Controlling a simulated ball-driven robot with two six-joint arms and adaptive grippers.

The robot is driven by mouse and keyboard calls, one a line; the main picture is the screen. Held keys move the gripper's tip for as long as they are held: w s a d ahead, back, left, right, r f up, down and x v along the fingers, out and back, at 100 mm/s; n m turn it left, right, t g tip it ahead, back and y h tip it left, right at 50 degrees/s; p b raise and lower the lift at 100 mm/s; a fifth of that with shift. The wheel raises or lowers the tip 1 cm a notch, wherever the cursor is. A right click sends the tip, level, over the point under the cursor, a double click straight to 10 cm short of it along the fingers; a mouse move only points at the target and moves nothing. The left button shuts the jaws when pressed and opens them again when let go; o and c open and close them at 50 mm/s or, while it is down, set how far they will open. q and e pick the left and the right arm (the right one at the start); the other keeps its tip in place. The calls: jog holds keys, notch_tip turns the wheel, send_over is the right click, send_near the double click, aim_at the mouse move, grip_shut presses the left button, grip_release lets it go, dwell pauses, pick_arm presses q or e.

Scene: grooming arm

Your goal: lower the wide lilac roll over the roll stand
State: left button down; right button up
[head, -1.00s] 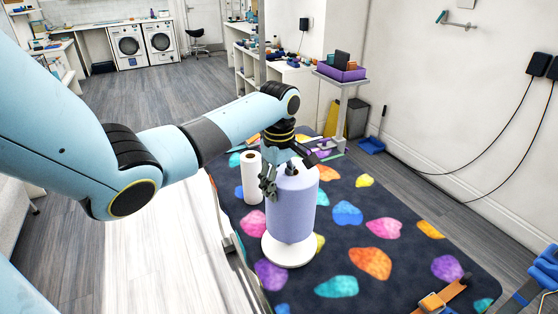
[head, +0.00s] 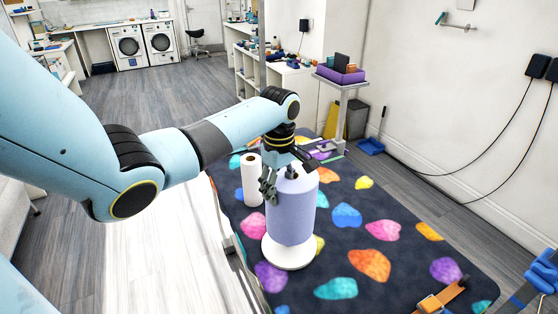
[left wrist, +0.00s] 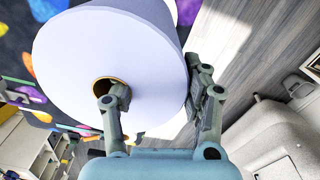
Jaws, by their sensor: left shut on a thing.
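The wide lilac roll (head: 291,215) stands upright over the white round base of the roll stand (head: 289,260) on the patterned mat. The stand's post is hidden by the roll. I cannot tell whether the roll's lower edge touches the base. My left gripper (head: 279,182) is shut on the roll's wall at its upper end. In the left wrist view, the roll's pale end face (left wrist: 75,55) fills the upper left. One finger of the gripper (left wrist: 155,95) reaches into the brown core hole, and the other lies along the outer side.
A narrower white roll (head: 252,180) stands just left of the lilac roll. The dark mat (head: 400,270) with coloured shapes is mostly clear to the right. An orange-buckled strap (head: 437,301) lies at its front right. A purple tray (head: 341,75) sits on a stand behind.

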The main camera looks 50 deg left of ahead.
pick_arm(q)
jog(key=shift+f+b, duration=1.85)
jog(key=shift+f, duration=1.85)
jog(key=c, duration=0.6)
grip_release()
jog(key=shift+o, duration=0.2)
jog(key=shift+r, duration=0.1)
notch_tip(320, 180, up, 12)
